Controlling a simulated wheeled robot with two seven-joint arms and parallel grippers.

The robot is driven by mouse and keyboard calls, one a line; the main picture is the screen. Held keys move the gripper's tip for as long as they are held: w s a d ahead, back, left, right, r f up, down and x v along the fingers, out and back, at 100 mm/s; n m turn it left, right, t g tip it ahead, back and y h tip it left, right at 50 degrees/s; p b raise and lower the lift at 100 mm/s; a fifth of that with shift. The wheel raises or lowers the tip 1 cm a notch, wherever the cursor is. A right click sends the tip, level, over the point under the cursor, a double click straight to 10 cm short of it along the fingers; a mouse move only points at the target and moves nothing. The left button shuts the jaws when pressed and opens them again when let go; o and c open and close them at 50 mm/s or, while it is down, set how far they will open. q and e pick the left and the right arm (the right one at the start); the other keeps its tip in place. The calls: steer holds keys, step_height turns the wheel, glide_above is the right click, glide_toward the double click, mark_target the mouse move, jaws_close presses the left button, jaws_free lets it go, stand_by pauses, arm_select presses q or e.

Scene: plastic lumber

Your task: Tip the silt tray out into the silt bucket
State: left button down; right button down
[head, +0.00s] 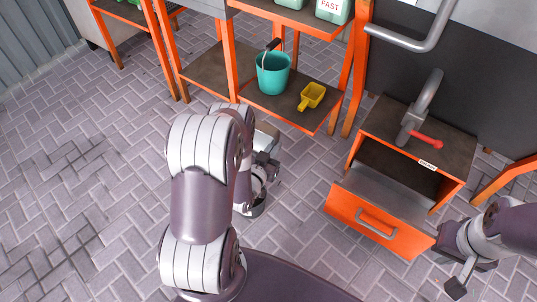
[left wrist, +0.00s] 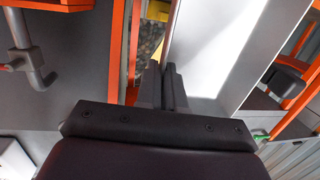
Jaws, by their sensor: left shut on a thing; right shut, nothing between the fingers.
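My left gripper (head: 265,160) is shut on a pale grey thing, likely the silt tray (head: 267,138); my own arm hides much of it in the head view. In the left wrist view the shut fingers (left wrist: 166,72) meet beside a bright, pale panel (left wrist: 208,45), which seems to be the tray's side. Its contents and tilt cannot be told. A teal bucket (head: 273,76) with a dark-gripped handle stands on the low shelf beyond the gripper; I cannot tell whether it is the silt bucket. My right gripper (head: 459,280) is shut and empty at lower right.
A yellow scoop (head: 313,96) lies on the orange-framed shelf (head: 292,116), right of the teal bucket. An orange drawer (head: 378,222) stands open in the right cabinet, below a grey tap with a red lever (head: 425,140). The paved floor (head: 80,170) at left is clear.

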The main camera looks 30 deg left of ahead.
arm_select(q)
steer(key=w+g+p, duration=0.1)
steer(key=g+p, duration=0.1)
steer(key=g, duration=0.1)
steer(key=w+a+g+p, duration=0.1)
steer(key=g+p, duration=0.2)
steer(key=g, duration=0.1)
steer(key=w+g+p, duration=0.1)
steer(key=g+p, duration=0.1)
steer(key=g, duration=0.2)
steer(key=shift+w+a+f+m+p, duration=0.1)
steer(key=shift+a+f+m+p, duration=0.05)
steer(key=shift+f+m+p, duration=0.2)
steer(key=g+p, duration=0.1)
steer(key=p, duration=0.1)
steer(key=g+p, duration=0.2)
steer(key=p, duration=0.1)
steer(key=shift+w+r+g+p, duration=0.15)
steer(key=shift+r+g+p, duration=0.1)
steer(key=shift+g+p, duration=0.1)
steer(key=g+b, duration=0.1)
steer(key=b, duration=0.1)
steer(key=f+g+b, duration=0.1)
steer(key=b, duration=0.2)
steer(key=shift+w+f+g, duration=0.1)
steer(key=shift+w+g, duration=0.15)
steer(key=shift+w, duration=0.1)
